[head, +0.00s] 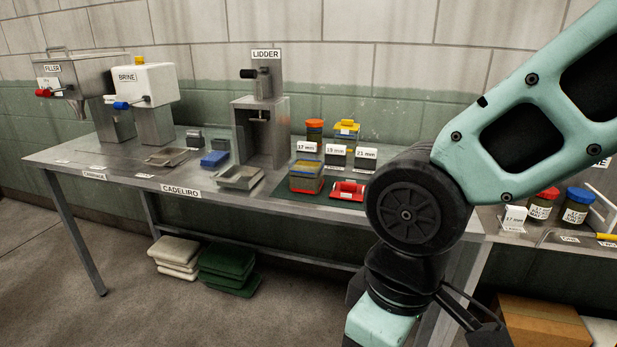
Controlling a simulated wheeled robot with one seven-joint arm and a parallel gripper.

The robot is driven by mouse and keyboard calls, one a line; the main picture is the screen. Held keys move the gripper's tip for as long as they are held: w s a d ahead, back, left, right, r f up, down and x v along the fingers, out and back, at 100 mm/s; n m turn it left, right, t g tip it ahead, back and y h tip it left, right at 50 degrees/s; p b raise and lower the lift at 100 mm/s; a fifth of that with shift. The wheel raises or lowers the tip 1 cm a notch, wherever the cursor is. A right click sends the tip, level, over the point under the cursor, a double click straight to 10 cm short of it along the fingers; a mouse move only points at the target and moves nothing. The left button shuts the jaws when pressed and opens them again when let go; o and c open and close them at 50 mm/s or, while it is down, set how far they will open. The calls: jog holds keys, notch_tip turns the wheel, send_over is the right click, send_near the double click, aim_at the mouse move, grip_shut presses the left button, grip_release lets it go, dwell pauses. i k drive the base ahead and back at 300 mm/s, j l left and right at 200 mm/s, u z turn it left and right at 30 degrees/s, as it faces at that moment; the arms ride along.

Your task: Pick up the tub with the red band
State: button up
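A jar with an orange-red lid (315,131) and a yellow-topped tub (346,134) stand behind the cards. My arm crosses the right side in front of the table and hides part of it.
The steel table (110,164) carries a filler (85,90), a brine unit (145,92), a lidder (264,125), metal trays (240,177) and a blue block (214,159). At right are a red-lidded jar (542,205) and a blue-lidded jar (577,207). Folded cloths or sacks (228,268) lie below.

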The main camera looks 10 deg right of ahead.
aim_at(306, 171)
jog(key=i+l+u, duration=0.75)
jog(key=i+j, duration=0.1)
